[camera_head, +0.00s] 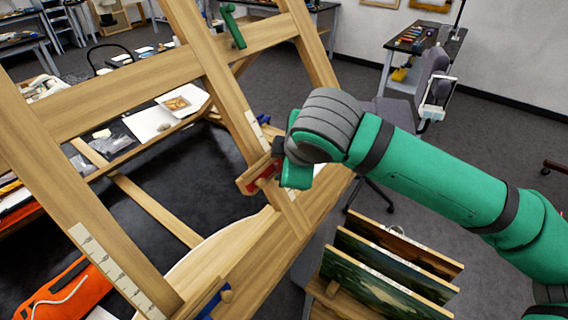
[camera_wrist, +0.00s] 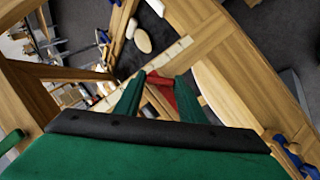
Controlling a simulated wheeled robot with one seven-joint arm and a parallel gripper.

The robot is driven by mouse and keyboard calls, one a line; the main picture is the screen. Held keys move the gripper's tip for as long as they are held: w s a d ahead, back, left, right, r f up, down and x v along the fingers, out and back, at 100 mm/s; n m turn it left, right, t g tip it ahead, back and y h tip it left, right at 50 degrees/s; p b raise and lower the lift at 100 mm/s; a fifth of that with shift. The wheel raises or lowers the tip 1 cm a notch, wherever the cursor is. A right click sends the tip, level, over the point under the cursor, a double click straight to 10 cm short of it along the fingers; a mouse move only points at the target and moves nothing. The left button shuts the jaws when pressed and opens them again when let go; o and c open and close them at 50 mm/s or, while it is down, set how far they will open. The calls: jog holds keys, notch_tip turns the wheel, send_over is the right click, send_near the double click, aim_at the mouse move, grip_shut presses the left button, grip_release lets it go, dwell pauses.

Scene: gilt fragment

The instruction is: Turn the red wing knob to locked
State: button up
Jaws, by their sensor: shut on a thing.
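The red wing knob (camera_head: 262,177) sits on a small wooden block on the upright of a large wooden easel frame (camera_head: 235,95). My gripper (camera_head: 278,168) has come to the knob from the right and partly hides it. In the wrist view the red knob (camera_wrist: 161,87) shows between the two green fingertips (camera_wrist: 158,88), which are shut on it. The knob's exact angle and any locked mark cannot be made out.
A blue knob (camera_head: 221,299) sits low on the frame, and a green knob (camera_head: 233,27) sits on the upper bar. Painted panels (camera_head: 385,275) stand in a rack below my arm. An office chair (camera_head: 420,90) is behind. An orange bag (camera_head: 68,295) lies at lower left.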

jog(key=m+g, duration=0.2)
jog(key=shift+w+m, duration=0.2)
jog(key=shift+m, duration=0.2)
jog(key=m+g, duration=0.1)
jog(key=m+g+y, duration=0.1)
jog(key=m, duration=0.1)
jog(key=shift+w+d+r, duration=0.1)
jog(key=shift+w, duration=0.1)
jog(key=shift+y, duration=0.3)
jog(key=shift+s+d+m, duration=0.1)
jog(key=shift+m, duration=0.3)
jog(key=o, duration=1)
jog(key=shift+o, duration=0.2)
jog(key=shift+r, duration=0.1)
